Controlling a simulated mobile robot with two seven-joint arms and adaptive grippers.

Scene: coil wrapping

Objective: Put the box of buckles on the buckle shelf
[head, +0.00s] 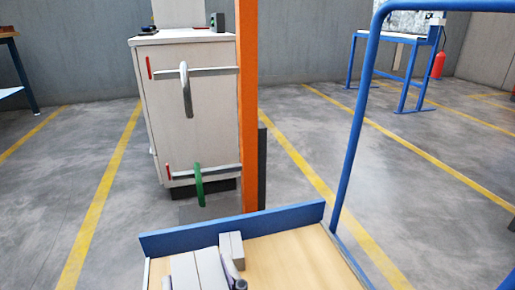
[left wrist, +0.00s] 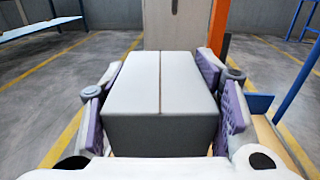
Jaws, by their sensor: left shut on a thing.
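A light grey closed box with a seam along its top (left wrist: 160,82) fills the middle of the left wrist view. My left gripper (left wrist: 162,88) is shut on it, with purple pads against its left and right sides. In the head view the box (head: 196,272) shows at the bottom edge, partly cut off, in front of or over the wooden deck of a cart; I cannot tell whether it touches. One finger of the left gripper (head: 233,274) shows at its right side. My right gripper is not in view. I cannot make out a buckle shelf.
The cart deck (head: 300,250) has a blue rim and a blue handle frame (head: 352,140). Behind stand an orange post (head: 249,110) and a pale cabinet (head: 200,110) with hooks. A blue-legged table (head: 405,75) and fire extinguisher (head: 438,64) are far right. Floor is open left.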

